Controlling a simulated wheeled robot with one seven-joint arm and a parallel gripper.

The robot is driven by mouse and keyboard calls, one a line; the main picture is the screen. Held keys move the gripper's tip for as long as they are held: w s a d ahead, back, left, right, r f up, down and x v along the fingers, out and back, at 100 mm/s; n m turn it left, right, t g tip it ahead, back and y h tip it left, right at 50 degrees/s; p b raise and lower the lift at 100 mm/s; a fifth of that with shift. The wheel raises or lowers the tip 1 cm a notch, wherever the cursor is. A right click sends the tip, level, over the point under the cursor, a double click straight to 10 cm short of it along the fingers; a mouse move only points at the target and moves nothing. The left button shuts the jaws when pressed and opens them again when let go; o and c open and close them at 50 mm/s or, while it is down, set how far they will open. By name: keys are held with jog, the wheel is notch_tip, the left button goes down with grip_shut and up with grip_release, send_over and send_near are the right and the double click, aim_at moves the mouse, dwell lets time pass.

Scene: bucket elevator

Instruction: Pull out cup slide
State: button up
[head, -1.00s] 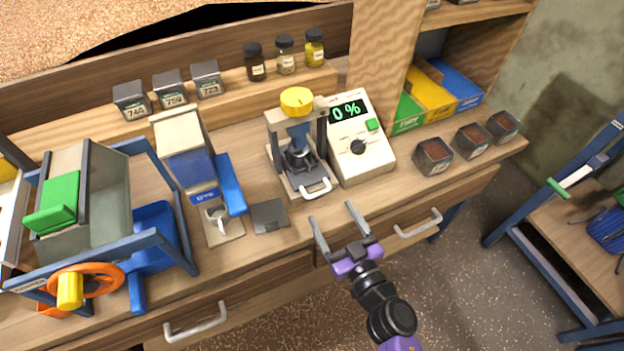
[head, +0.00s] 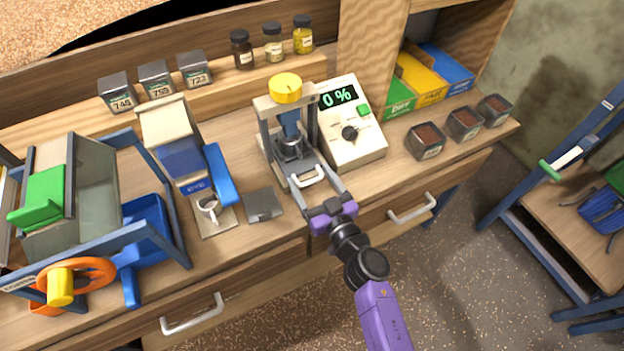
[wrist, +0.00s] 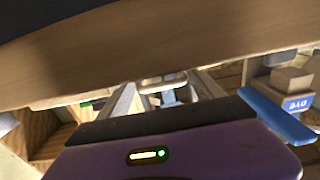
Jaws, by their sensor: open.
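The cup slide's pale handle (head: 308,178) juts from the front of the small press with a yellow knob (head: 286,88). In the wrist view the handle (wrist: 162,80) shows between the fingertips. My gripper (head: 307,176) is open, its two fingers pointing at the press and lying on either side of the handle. I cannot tell whether a finger touches it. The slide looks pushed in under the press, and the cup is partly hidden by the press frame.
A meter reading 0 % (head: 350,120) stands right of the press. A flat dark plate (head: 264,205) and a dye dispenser (head: 180,150) are to its left. Drawer handles (head: 411,210) stick out below the bench edge. Small tins (head: 425,140) stand at the right.

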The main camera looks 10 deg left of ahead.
jog(key=shift+d, duration=0.1)
grip_shut()
jog(key=p+v, duration=0.4)
jog(key=v, duration=0.6)
jog(key=shift+d, duration=0.2)
grip_release()
jog(key=shift+s+a, duration=0.1)
